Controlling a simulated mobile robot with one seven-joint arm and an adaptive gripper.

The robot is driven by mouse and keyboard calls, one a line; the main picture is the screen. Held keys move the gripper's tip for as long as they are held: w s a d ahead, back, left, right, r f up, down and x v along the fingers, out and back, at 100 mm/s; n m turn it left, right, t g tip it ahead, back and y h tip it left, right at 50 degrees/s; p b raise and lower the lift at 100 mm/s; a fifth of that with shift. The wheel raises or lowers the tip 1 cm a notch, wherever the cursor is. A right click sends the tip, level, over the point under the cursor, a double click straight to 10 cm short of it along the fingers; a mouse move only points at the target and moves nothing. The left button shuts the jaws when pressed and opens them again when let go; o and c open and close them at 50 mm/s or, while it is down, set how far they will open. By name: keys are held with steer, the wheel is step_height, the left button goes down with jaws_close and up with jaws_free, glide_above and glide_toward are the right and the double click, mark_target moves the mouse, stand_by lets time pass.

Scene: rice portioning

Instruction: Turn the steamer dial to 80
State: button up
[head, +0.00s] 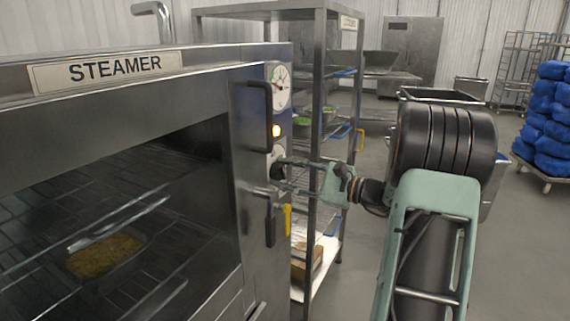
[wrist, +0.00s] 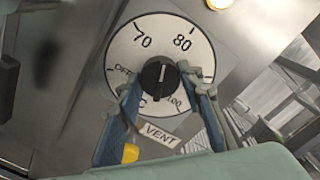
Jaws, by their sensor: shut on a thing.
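The steamer (head: 215,57) stands at the left in the head view, its door closed, with a food pan (head: 104,253) behind the glass. Its round white dial (wrist: 128,50) fills the middle of the wrist view, with 70, 80, 100 and OFF readable. My gripper (head: 279,172) is at the steamer's front panel. In the wrist view its two fingers (wrist: 160,86) are on either side of the knob, shut on it. The head view mostly hides the knob.
A white gauge (head: 279,87) and a lit lamp (head: 276,131) sit above the dial. Black door handles (head: 268,115) and a yellow handle (head: 287,220) are close by. A VENT label (wrist: 160,135) is below the dial. A metal shelf rack (head: 321,50) stands just behind my gripper.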

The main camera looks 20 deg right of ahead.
steer(key=shift+r+m+p, duration=0.15)
steer(key=shift+m+p, duration=1)
steer(key=shift+m, duration=0.05)
steer(key=shift+m+p, duration=0.9)
steer(key=shift+m, duration=0.2)
steer(key=shift+f, duration=0.2)
steer(key=o, duration=1.1)
steer(key=shift+s, duration=0.1)
steer(key=v, duration=1.2)
